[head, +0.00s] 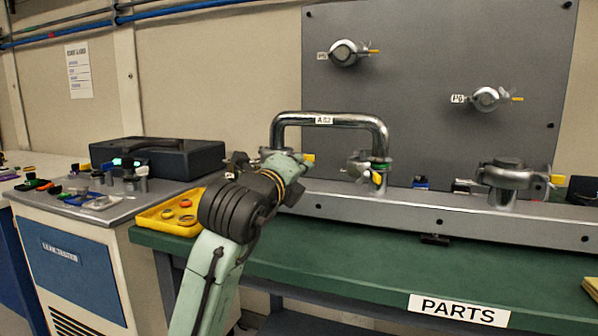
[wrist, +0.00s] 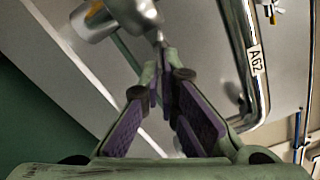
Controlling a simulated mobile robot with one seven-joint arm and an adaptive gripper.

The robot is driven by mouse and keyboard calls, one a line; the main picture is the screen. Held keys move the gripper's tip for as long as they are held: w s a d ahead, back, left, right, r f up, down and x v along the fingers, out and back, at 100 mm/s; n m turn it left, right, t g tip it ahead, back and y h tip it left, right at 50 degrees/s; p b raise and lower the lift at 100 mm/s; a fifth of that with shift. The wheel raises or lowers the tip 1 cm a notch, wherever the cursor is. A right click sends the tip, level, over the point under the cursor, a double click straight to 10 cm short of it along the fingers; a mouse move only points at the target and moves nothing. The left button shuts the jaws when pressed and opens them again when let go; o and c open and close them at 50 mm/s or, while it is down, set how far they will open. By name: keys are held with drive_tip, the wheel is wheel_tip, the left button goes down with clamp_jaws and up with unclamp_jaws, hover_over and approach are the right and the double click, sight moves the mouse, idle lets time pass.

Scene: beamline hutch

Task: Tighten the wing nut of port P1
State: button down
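My gripper (wrist: 163,82) reaches to the left end of the chrome pipe marked A62 (head: 325,119). In the head view my arm hides most of the clamp there. A yellow wing piece (head: 308,157) shows just right of my gripper (head: 290,165). In the wrist view the purple-padded fingers converge to a narrow gap, beside a thin metal piece of the clamp (wrist: 120,18). I cannot tell whether they touch or hold it. The pipe (wrist: 262,85) also shows at the right of the wrist view. No P1 label is readable.
A second clamp (head: 365,165) with a yellow wing piece holds the pipe's right end. A capped port (head: 510,175) stands farther right on the grey rail (head: 440,208). Two clamped ports sit on the back panel (head: 420,80). A yellow tray (head: 165,220) lies left of my arm.

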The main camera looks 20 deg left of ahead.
drive_tip(key=shift+f+m, duration=0.2)
drive_tip(key=shift+m, duration=0.4)
drive_tip(key=c, duration=2.1)
unclamp_jaws()
drive_tip(key=shift+r, duration=0.1)
drive_tip(key=s, duration=1.2)
drive_tip(key=shift+a, duration=0.2)
